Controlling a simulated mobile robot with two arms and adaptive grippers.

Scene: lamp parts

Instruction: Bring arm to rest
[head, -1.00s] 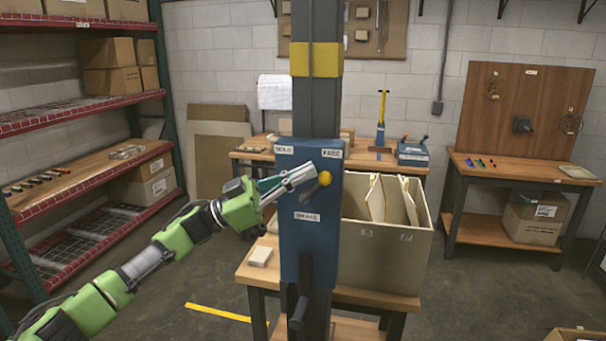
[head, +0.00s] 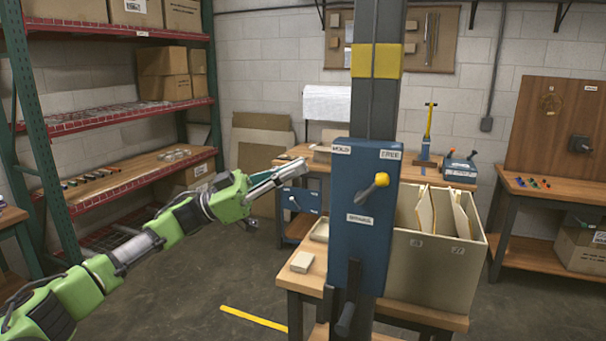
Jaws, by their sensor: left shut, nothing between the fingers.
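A blue brake box (head: 350,240) is fixed on a dark grey upright post (head: 376,110). Its labels read HOLD at upper left, FREE at upper right and BRAKE in the middle. A lever with a yellow knob (head: 381,180) sticks out of its face, with the knob up and to the right, on the FREE side. My left gripper (head: 304,168), on a green arm, is shut and empty. In the picture it is left of the box, with a gap between its tips and the box edge. My right gripper is not in view.
A wooden table (head: 296,281) with a small pale block (head: 301,262) and a beige bin (head: 430,270) of folders stands around the post. A smaller blue box (head: 300,200) shows behind my gripper. Red-edged shelving (head: 120,115) is at left. Open floor lies under my arm.

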